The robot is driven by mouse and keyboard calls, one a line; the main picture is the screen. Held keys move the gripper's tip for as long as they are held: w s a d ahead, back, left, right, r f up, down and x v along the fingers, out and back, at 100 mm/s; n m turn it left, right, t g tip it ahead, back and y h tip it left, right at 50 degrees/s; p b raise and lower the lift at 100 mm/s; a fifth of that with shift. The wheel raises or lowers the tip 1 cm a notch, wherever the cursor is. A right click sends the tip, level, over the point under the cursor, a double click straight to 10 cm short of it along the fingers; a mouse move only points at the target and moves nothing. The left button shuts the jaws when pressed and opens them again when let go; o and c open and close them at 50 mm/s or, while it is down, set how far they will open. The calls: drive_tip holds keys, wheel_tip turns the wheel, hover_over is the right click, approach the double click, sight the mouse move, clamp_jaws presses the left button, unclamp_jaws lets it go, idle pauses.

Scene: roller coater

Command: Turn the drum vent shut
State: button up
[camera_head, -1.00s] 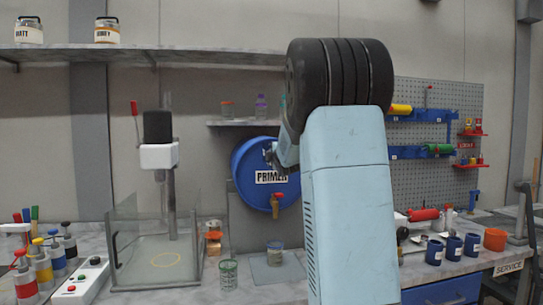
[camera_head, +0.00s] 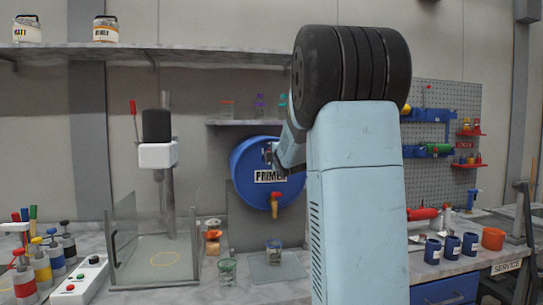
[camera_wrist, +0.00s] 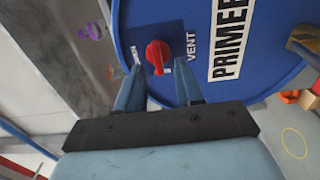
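The blue drum (camera_head: 262,194) labelled PRIMER is mounted at the back wall, with a tap (camera_head: 275,200) low on its front. In the wrist view the drum face (camera_wrist: 262,22) fills the upper part. A red vent knob (camera_wrist: 157,55) sits on a dark panel beside the word VENT. My gripper (camera_wrist: 158,88) is open, its two blue fingers pointing at the knob. The knob lies just past the fingertips, between their lines; I cannot tell whether they touch it. In the head view my arm hides the right part of the drum, and the fingertips are hard to see.
A bench holds a glass-walled stand (camera_head: 155,245), a green-rimmed jar (camera_head: 227,270) and another jar (camera_head: 273,252) below the tap. Blue cups (camera_head: 452,247) stand right of my arm. A shelf (camera_head: 243,122) is above the drum.

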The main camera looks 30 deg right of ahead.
drive_tip(key=v, duration=1.1)
drive_tip(key=shift+a, duration=0.1)
